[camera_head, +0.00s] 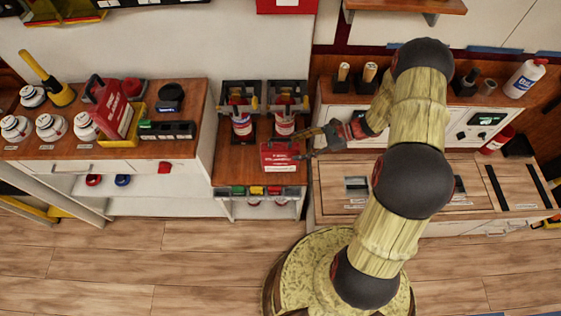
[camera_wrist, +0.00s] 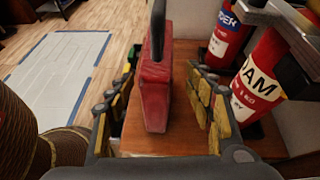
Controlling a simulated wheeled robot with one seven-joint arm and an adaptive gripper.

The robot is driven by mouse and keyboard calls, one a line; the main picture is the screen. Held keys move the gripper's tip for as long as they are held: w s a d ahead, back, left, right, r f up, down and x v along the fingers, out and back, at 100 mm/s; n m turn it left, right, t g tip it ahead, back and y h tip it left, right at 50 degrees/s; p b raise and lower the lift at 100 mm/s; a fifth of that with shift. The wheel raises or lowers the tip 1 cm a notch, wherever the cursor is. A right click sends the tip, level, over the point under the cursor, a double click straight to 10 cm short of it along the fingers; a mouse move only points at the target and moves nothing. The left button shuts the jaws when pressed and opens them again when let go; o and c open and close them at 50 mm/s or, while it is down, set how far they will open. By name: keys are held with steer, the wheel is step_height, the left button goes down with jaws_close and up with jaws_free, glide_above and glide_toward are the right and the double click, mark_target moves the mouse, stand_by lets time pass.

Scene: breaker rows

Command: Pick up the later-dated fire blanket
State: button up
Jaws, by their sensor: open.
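A red fire blanket case (camera_head: 280,156) with white lettering stands upright on the middle wooden cabinet. It also shows edge-on in the wrist view (camera_wrist: 154,88), with a dark handle or strap rising from its top. A second red case (camera_head: 112,108) with white lettering, probably the other fire blanket, stands in a yellow tray on the left cabinet. I cannot read dates on either. My gripper (camera_head: 312,142) is open just right of the middle case. In the wrist view its fingers (camera_wrist: 163,92) stand on either side of that case, with gaps showing.
Two red extinguishers, one white-labelled "AM" (camera_wrist: 262,78) and one ending "DER" (camera_wrist: 228,34), stand close to my right finger in the wrist view. A row of small coloured items (camera_head: 257,190) lies along the cabinet's front. The wooden floor (camera_head: 130,262) in front is clear.

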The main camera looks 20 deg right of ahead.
mark_target(280, 156)
steer(key=f, duration=0.2)
steer(key=f+m, duration=0.1)
steer(key=shift+s+d+t, duration=0.1)
steer(key=shift+d+t, duration=0.15)
steer(key=shift+t, duration=0.05)
steer(key=shift+b+x, duration=0.55)
steer(key=shift+x, duration=1)
steer(key=shift+s+r+b+x, duration=0.15)
steer(key=shift+b+x, duration=0.3)
steer(key=shift+x, duration=0.7)
steer(key=shift+s+r+b+x, duration=0.1)
steer(key=shift+b+x, duration=0.3)
steer(key=shift+x, duration=0.75)
steer(key=shift+a, duration=0.2)
steer(key=c, duration=0.3)
jaws_close()
steer(key=shift+w, duration=0.1)
